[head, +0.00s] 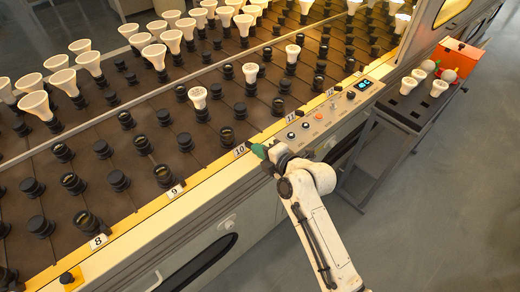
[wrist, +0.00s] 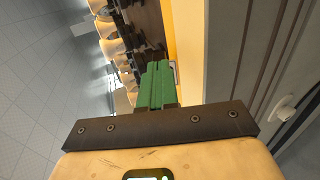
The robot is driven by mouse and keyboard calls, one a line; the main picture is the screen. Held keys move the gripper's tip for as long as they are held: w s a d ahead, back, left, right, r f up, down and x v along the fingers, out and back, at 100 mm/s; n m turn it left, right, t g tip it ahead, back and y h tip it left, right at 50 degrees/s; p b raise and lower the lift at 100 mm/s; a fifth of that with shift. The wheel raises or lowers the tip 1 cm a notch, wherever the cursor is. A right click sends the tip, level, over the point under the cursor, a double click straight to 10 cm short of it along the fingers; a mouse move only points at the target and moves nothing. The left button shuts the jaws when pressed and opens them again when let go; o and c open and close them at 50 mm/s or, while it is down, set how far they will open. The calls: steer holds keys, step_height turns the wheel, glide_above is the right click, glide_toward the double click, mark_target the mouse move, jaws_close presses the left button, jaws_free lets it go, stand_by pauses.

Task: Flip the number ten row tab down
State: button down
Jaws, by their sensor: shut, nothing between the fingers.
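The number ten row tab (head: 239,150) is a small white plate with a black "10" on the yellow front rail of the bulb rack. Its number faces the head camera. My gripper (head: 257,151) has green fingers, which are shut and empty. In the head view the fingertips are just right of the tab; I cannot tell whether they touch it. In the wrist view my gripper (wrist: 158,68) points toward the yellow rail, and the fingers hide most of what is at their tips.
Similar tabs 9 (head: 175,191) and 8 (head: 98,241) stand along the rail to the left, 11 (head: 291,116) to the right. A control panel (head: 322,117) lies right of my gripper. Black sockets and white bulbs fill the rack. A cart (head: 403,115) stands right.

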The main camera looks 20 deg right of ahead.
mark_target(248, 142)
steer(key=shift+w+r+g+p, duration=0.1)
steer(key=shift+r+g+p, duration=0.2)
steer(key=shift+p, duration=0.15)
steer(key=shift+w+a+g+p, duration=0.1)
steer(key=shift+g+p, duration=0.2)
steer(key=shift+p, duration=0.1)
steer(key=w+r+g+h+p, duration=0.1)
steer(key=p, duration=0.2)
steer(key=shift+a+r+g, duration=0.1)
steer(key=shift+r+g, duration=0.1)
steer(key=shift+g, duration=0.2)
steer(key=p, duration=0.1)
steer(key=g+p, duration=0.1)
steer(key=shift+w+a+r+g+h+p, duration=0.15)
steer(key=shift+w+r+g+h+p, duration=0.15)
steer(key=shift+w+r, duration=0.1)
steer(key=g+p, duration=0.1)
steer(key=w+g+p, duration=0.1)
steer(key=shift+w+a+g+h, duration=0.2)
steer(key=shift+g+h, duration=0.1)
steer(key=shift+h, duration=0.1)
steer(key=w+g, duration=0.1)
steer(key=g+h, duration=0.1)
steer(key=g, duration=0.1)
steer(key=shift+w+a+f, duration=0.15)
steer(key=shift+w+a, duration=0.15)
steer(key=shift+w, duration=0.05)
steer(key=shift+s, duration=0.1)
steer(key=shift+r+p, duration=0.65)
steer(key=shift+r, duration=0.2)
